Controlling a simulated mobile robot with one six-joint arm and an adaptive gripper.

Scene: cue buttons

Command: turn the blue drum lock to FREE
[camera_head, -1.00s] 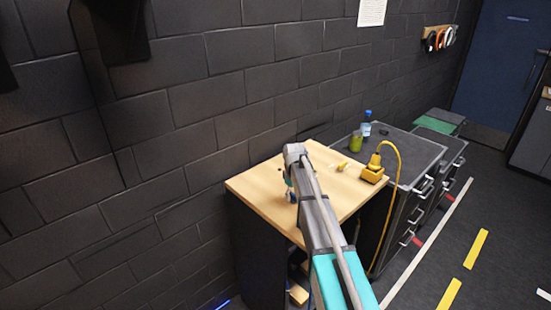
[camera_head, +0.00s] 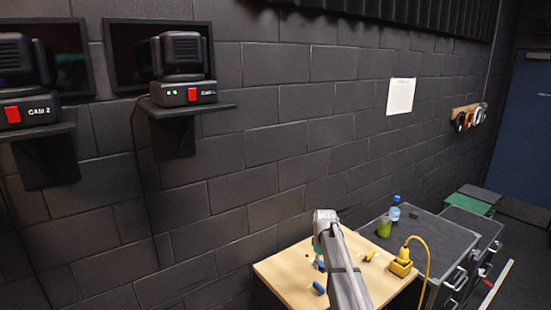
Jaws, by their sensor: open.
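No blue drum lock with a readable FREE mark can be made out in the head view. A small blue cylindrical object (camera_head: 319,288) lies on the wooden tabletop (camera_head: 285,273); I cannot tell whether it is the lock.
Two black camera units, CAM 1 (camera_head: 183,70) and CAM 2 (camera_head: 18,85), with red buttons, stand on wall shelves. A yellow box (camera_head: 401,264) with a cable sits at the table's right.

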